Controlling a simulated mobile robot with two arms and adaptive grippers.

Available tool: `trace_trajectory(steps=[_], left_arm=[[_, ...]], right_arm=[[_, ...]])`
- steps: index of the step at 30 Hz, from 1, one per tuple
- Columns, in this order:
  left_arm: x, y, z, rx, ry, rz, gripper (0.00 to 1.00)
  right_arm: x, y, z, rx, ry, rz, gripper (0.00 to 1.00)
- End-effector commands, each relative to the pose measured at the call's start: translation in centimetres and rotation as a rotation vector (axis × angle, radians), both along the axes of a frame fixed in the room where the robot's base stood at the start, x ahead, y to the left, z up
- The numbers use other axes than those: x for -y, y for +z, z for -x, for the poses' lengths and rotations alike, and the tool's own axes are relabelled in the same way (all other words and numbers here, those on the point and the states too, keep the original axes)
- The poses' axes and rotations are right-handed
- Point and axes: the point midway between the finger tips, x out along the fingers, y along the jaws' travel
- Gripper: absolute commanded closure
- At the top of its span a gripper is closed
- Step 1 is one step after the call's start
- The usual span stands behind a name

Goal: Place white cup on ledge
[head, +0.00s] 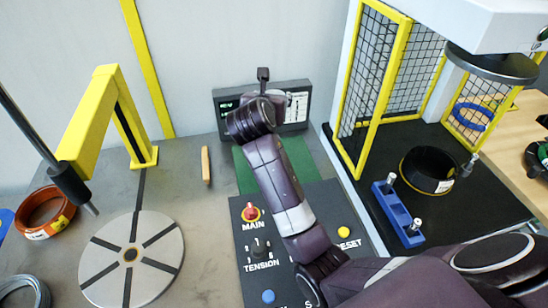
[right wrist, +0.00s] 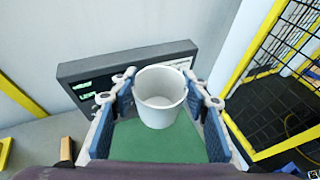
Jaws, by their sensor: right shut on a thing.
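The white cup (right wrist: 160,114) is upright and empty between the two blue-padded fingers of my right gripper (right wrist: 160,92) in the right wrist view. The gripper is shut on the cup, over the green mat (right wrist: 150,148) and in front of the dark display box (right wrist: 90,70). In the head view my right arm reaches to the display box (head: 298,116) and its wrist hides the cup and fingers. The box has a narrow flat top; I cannot tell whether this is the ledge. My left gripper is not in view.
A control panel (head: 245,235) with buttons lies before the mat. A small wooden bar (head: 206,165) and a round slotted disc (head: 132,255) lie left. A yellow mesh guard (head: 372,85) stands right, with a black coil (head: 430,170) and blue block (head: 397,215) nearby.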

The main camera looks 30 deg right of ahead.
Motion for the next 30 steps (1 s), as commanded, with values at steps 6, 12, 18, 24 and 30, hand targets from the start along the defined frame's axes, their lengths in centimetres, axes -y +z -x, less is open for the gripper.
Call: trace_trajectory(steps=[6, 12, 18, 24, 30], left_arm=[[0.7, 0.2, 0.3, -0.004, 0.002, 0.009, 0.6], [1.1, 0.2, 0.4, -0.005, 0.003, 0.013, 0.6], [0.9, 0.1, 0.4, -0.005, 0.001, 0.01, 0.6], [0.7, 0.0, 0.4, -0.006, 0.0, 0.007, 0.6], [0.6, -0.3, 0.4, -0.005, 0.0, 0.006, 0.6]], right_arm=[[-0.1, -5.9, 0.2, -0.011, 0.0, 0.0, 0.78], [-0.1, -11.2, 0.2, -0.01, 0.001, 0.0, 0.78], [-0.1, -14.3, 0.1, -0.004, 0.001, 0.0, 0.78], [-0.1, -15.6, 0.1, -0.004, 0.001, 0.0, 0.78], [-0.1, -18.6, 0.1, -0.005, 0.0, 0.0, 0.78]])
